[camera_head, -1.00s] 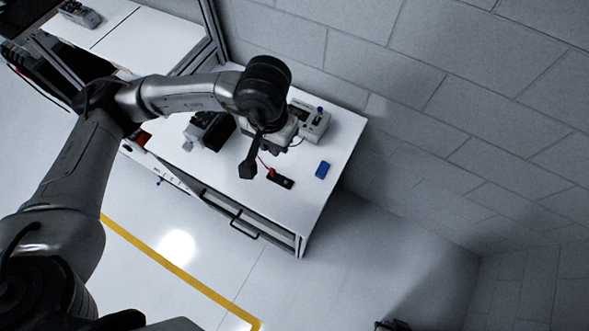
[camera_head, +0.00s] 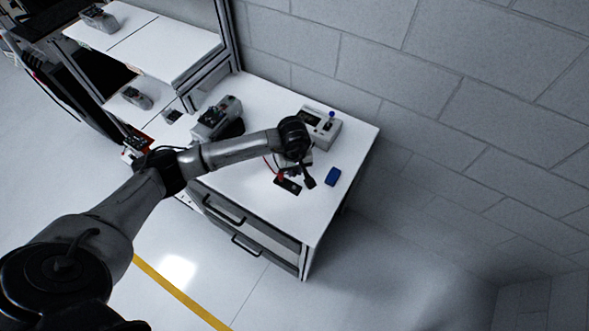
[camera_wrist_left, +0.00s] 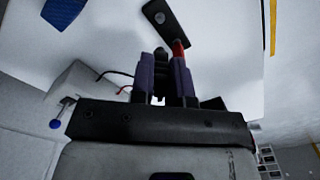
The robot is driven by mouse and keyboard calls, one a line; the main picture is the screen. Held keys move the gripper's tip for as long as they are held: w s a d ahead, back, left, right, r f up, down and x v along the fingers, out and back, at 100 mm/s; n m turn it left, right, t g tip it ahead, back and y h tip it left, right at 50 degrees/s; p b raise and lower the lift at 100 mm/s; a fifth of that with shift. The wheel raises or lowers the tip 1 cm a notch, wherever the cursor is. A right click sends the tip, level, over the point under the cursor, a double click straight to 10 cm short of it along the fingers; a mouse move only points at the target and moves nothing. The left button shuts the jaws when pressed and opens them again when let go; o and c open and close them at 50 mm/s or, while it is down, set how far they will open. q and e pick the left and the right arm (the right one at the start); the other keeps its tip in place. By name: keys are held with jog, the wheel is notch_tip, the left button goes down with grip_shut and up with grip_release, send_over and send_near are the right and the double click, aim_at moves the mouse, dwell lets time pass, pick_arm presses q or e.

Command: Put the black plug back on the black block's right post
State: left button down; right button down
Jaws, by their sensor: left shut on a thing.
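The black block (camera_head: 291,187) lies flat on the white table near its front edge. It also shows at the top of the left wrist view (camera_wrist_left: 174,27), with a bare silver post (camera_wrist_left: 160,17) on one end. A red plug (camera_wrist_left: 178,48) stands at its other end; it also shows in the head view (camera_head: 279,179). My left gripper (camera_wrist_left: 163,72) is shut on the black plug (camera_wrist_left: 160,62), which is mostly hidden between the fingers. In the head view the gripper is beside and above the block, partly hidden by my wrist. My right gripper is not in view.
A blue block (camera_head: 333,177) lies right of the black block. A grey meter box (camera_head: 320,128) with a blue knob stands behind, with red and black leads near the gripper. Another grey device (camera_head: 216,118) stands at the left. The table's right front is clear.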

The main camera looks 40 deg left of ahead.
pick_arm(q)
jog(key=b, duration=0.3)
send_over(294, 186)
jog(key=shift+f, duration=2.4)
jog(key=shift+f+b, duration=0.9)
jog(key=shift+f, duration=0.25)
jog(key=shift+b, duration=0.6)
jog(key=shift+f, duration=0.25)
jog(key=c, duration=1)
grip_release()
jog(key=shift+r, duration=0.15)
